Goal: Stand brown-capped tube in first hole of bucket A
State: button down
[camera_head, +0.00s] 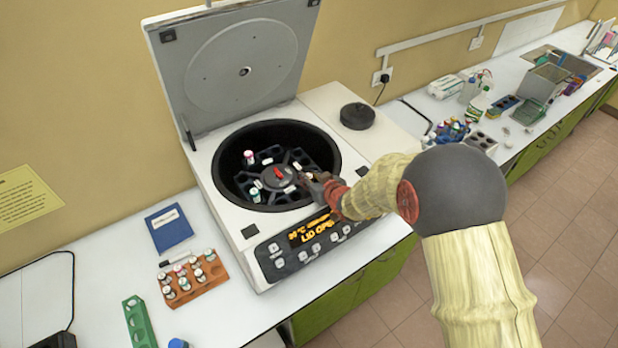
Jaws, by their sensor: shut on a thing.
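The centrifuge (232,238) stands open on the bench, with its lid (235,70) raised at the back. Inside its dark bowl (322,142) is a rotor (280,177) with several buckets and a red knob at the centre. A pink-capped tube (249,157) and a pale-capped tube (255,194) stand at the rotor's left. My gripper (311,182) reaches over the bowl's right front rim, low near the rotor, and is shut on a small tube. The fingers hide most of that tube. Its cap colour and the hole under it are too small to tell, as are the bucket letters.
An orange rack (208,281) with several tubes stands at the front left, beside a blue book (168,228) and a green rack (138,322). A black round lid (357,116) lies on the centrifuge's right top. The raised lid and bowl rim bound the space.

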jog(key=c, duration=1.6)
grip_release()
jog(key=shift+s+f, duration=0.1)
jog(key=shift+f, duration=0.1)
